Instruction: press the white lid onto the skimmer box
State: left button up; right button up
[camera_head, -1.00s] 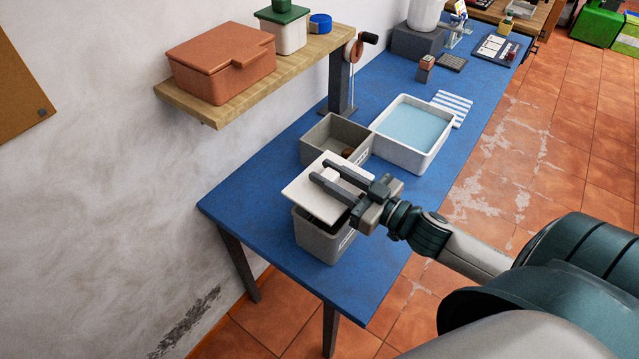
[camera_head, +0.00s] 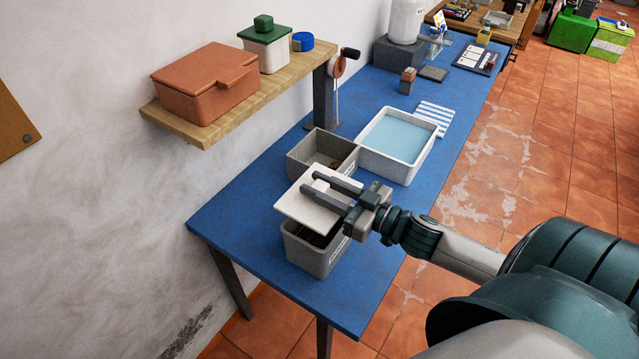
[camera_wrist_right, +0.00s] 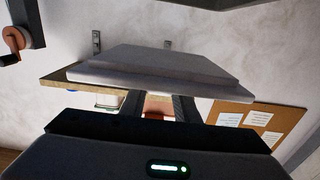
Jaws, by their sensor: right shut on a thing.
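The white lid (camera_head: 293,209) is a flat square plate with a small knob on top. My right gripper (camera_head: 312,183) is shut on the knob and holds the lid above the grey skimmer box (camera_head: 304,254). The box stands on the blue table near its front end. Its dark inside shows beneath the lid, so the lid is not seated on the rim. The lid covers part of the opening from view. In the right wrist view, the lid (camera_wrist_right: 150,66) lies just beyond the fingers (camera_wrist_right: 160,106). My left gripper is not in view.
An open grey-brown box (camera_head: 308,157) stands close behind the skimmer box. A white tray of water (camera_head: 406,171) is beside it. A wooden shelf (camera_head: 217,122) with an orange box (camera_head: 205,84) is on the wall at left. The blue table (camera_head: 235,222) is clear left of the skimmer box.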

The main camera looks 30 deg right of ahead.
jog(key=shift+f+b, duration=1.45)
jog(key=shift+f, duration=1.3)
jog(key=shift+f, duration=1.2)
jog(key=o, duration=1)
jog(key=shift+s, duration=0.1)
jog(key=shift+b+v, duration=2.55)
jog(key=shift+v, duration=6.1)
jog(key=shift+f, duration=0.1)
